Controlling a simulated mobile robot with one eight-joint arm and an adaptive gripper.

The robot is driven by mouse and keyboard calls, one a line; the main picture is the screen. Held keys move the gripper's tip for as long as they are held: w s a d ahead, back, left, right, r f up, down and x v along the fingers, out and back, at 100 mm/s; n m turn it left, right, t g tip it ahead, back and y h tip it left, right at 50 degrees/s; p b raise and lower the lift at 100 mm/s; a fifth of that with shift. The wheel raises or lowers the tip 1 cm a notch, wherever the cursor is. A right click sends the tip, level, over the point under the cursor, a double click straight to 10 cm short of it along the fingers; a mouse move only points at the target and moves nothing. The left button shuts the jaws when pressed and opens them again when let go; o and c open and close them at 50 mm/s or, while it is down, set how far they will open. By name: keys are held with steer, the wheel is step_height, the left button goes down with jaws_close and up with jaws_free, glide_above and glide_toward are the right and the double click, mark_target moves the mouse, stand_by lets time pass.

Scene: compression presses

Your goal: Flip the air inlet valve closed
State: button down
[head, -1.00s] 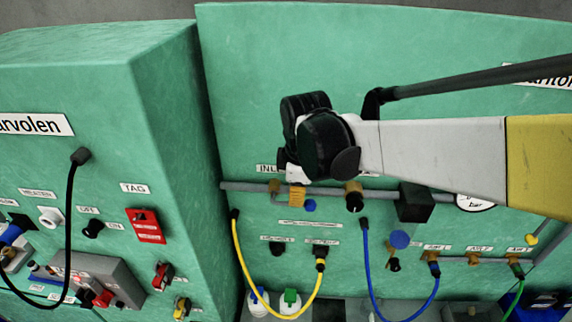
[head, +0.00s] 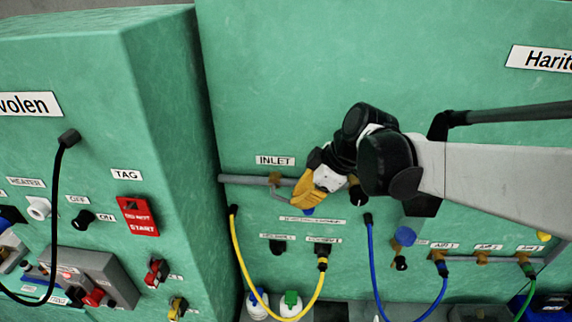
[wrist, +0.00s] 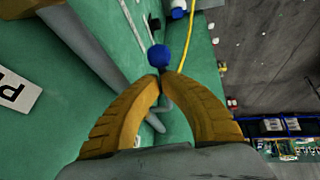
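The air inlet valve's brass body (head: 275,179) sits on the grey pipe under the INLET label (head: 275,160). Its bent grey lever (head: 284,196) runs down and right to a blue ball knob (head: 309,211). In the wrist view the blue knob (wrist: 159,56) shows just past my fingertips, with part of the lever (wrist: 165,104) between my fingers. My gripper (head: 302,204) has yellow fingers, and its tips (wrist: 162,78) are drawn nearly together beside the lever. The fingers hide part of the lever. I cannot tell whether they touch or pinch it.
The grey pipe (head: 238,179) runs along the green machine front. A yellow hose (head: 243,262) hangs below left and a blue hose (head: 371,262) to the right. A green cabinet (head: 170,120) juts out at left.

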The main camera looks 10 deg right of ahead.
step_height(320, 180, down, 2)
steer(key=y+b, duration=0.1)
steer(key=b, duration=0.1)
steer(key=y+b, duration=0.1)
steer(key=shift+f+t+y+b, duration=0.2)
steer(key=shift+t+y+b, duration=0.15)
steer(key=shift+t+y, duration=0.05)
steer(key=shift+w+a+f+m+y+b, duration=0.2)
steer(key=shift+a+f+y+b, duration=0.5)
steer(key=shift+b, duration=0.7)
steer(key=shift+w+a+f+m+y+b, duration=0.15)
steer(key=shift+a+f+y+b, duration=0.25)
steer(key=shift+a+f+b, duration=0.65)
steer(key=shift+a+r+b, duration=0.2)
steer(key=shift+r+b, duration=0.1)
steer(key=shift+b, duration=0.1)
steer(key=v, duration=1.2)
steer(key=shift+s, duration=0.15)
